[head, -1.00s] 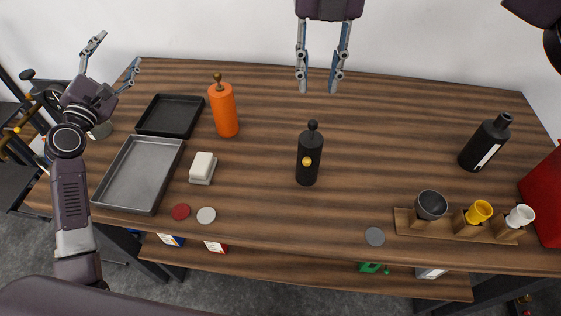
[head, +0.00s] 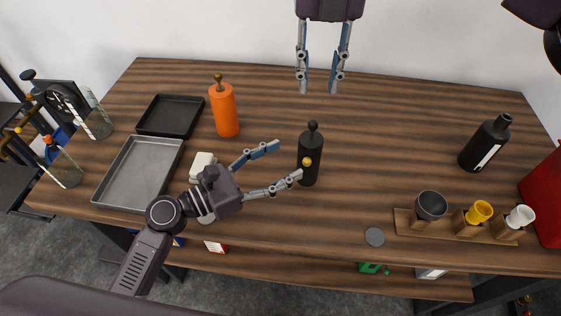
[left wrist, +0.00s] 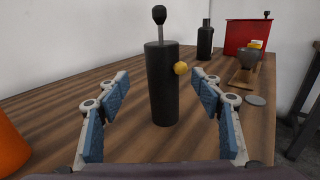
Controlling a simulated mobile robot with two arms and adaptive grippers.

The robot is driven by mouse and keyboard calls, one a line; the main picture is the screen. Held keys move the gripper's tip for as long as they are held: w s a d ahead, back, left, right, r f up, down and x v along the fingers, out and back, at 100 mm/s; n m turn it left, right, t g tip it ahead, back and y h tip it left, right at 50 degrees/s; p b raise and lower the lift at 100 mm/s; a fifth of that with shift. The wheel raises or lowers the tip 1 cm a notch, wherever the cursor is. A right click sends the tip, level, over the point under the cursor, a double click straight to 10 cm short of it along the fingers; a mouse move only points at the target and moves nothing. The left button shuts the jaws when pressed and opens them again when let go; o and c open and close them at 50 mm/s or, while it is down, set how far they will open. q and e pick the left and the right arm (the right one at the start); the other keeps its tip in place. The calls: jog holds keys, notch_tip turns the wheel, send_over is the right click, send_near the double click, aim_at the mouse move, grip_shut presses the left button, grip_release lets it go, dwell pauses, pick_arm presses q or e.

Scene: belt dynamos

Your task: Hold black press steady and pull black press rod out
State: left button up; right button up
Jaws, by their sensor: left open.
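The black press (head: 309,163) is a black cylinder standing upright mid-table, with a yellow knob on its side. Its rod (head: 313,126) sticks up from the top and ends in a black knob. The left wrist view shows the press (left wrist: 162,92) straight ahead and the rod with its knob (left wrist: 159,18). My left gripper (head: 288,160) is open just left of the press, its fingers pointing at it; no contact is clear. My right gripper (head: 319,91) is open and empty above the table's back part, beyond the press.
An orange press (head: 224,112) stands back left near a black tray (head: 157,133) and a grey tray (head: 109,199). A black bottle (head: 484,146) and a wooden cup holder (head: 404,221) are on the right. The table between press and bottle is clear.

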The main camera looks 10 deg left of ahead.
aim_at(300, 155)
pick_arm(q)
jog(key=shift+d, duration=0.4)
jog(key=x, duration=0.7)
jog(key=shift+w, duration=0.1)
jog(key=shift+c, duration=0.6)
grip_shut()
pick_arm(e)
jog(key=shift+o, duration=0.6)
jog(key=shift+r, duration=1.1)
pick_arm(q)
jog(key=shift+f, duration=0.1)
pick_arm(e)
notch_tip(300, 155, down, 12)
jog(key=shift+r, duration=0.15)
grip_shut()
